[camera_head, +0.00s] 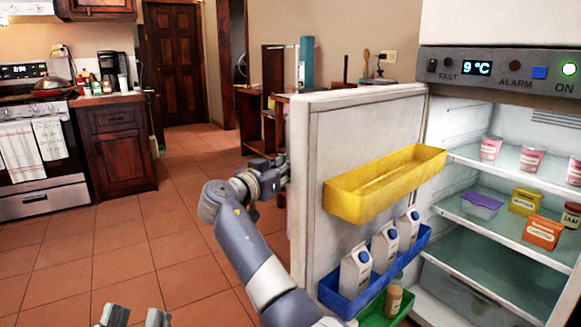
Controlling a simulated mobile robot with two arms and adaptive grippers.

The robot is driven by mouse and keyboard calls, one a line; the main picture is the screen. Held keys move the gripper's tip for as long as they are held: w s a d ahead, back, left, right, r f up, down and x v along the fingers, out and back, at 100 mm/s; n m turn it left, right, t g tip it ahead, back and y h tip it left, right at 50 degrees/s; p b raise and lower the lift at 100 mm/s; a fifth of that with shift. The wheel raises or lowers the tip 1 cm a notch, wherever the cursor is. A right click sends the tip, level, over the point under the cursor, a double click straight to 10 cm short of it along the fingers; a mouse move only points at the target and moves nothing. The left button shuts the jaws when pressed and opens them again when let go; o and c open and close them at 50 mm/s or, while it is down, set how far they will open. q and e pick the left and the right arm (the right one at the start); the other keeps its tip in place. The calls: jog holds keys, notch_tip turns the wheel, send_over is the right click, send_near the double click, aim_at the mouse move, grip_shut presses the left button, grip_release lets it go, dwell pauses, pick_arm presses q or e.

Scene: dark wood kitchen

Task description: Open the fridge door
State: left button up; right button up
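The fridge door (310,150) stands swung wide open to the left of the fridge (500,62). Its inner side faces me, with a yellow bin (385,183), a blue bin with white cartons, and a green bin below. My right arm reaches up from the bottom middle. Its gripper (274,174) is at the door's free left edge, with its fingers partly hidden behind the door. I cannot tell whether they touch it. My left gripper (136,317) shows only as two fingertips at the bottom left, apart and empty, away from the door.
Fridge shelves (480,222) hold pink cups, a purple-lidded box, and yellow and orange cartons. A stove (38,150) and a dark wood cabinet (120,150) stand at the left. A wooden desk is behind the door. The tiled floor (150,235) at the left is clear.

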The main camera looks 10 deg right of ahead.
jog(key=shift+w+a, duration=0.1)
jog(key=shift+a, duration=0.2)
jog(key=shift+d+r, duration=0.15)
jog(key=shift+d, duration=0.05)
